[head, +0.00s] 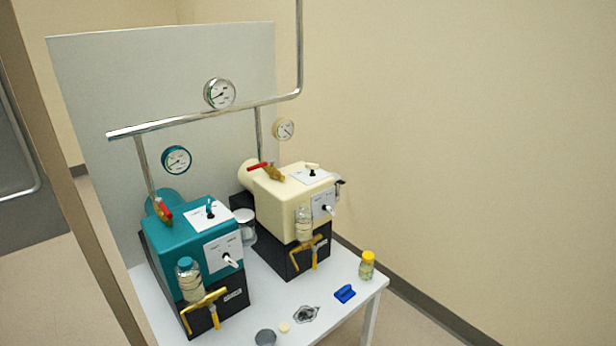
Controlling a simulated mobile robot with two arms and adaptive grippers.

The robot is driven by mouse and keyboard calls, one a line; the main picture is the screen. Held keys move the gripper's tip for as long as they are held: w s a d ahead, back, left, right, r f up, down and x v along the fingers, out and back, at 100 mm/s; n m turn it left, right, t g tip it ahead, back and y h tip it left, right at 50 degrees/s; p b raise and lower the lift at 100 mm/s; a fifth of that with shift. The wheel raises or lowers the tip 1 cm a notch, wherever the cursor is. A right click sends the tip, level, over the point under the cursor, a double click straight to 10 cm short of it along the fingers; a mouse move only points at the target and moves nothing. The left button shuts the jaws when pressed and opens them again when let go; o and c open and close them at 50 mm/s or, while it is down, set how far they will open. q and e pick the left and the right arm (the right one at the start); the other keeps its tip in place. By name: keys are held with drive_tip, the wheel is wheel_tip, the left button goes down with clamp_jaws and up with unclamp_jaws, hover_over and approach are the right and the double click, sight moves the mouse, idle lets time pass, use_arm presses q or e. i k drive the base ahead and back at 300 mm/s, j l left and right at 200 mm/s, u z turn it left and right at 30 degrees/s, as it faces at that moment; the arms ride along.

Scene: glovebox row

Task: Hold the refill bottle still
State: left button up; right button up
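A small clear bottle with a yellow cap (367,266) stands upright near the right end of the white table. It holds pale greenish contents and is the only loose capped bottle I see, but I cannot tell for certain that it is the refill bottle. A teal-capped jar (188,279) is at the front of the teal unit (174,249). A clear jar (304,224) is at the front of the cream unit (272,213). Neither of my grippers is in view, and nothing touches the yellow-capped bottle.
On the white table (341,317) lie a blue item (345,293), a dark patterned piece (306,314), a small cream disc (284,327) and a grey round container (265,337). Yellow handles (206,301) stick out from both units. A metal pipe (210,118) runs above them, before a grey panel.

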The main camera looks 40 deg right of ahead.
sight(364, 271)
drive_tip(key=z, duration=1.55)
drive_tip(key=i+l+u, duration=0.1)
drive_tip(key=i+l, duration=0.15)
drive_tip(key=l, duration=0.25)
drive_tip(key=j+u, duration=0.05)
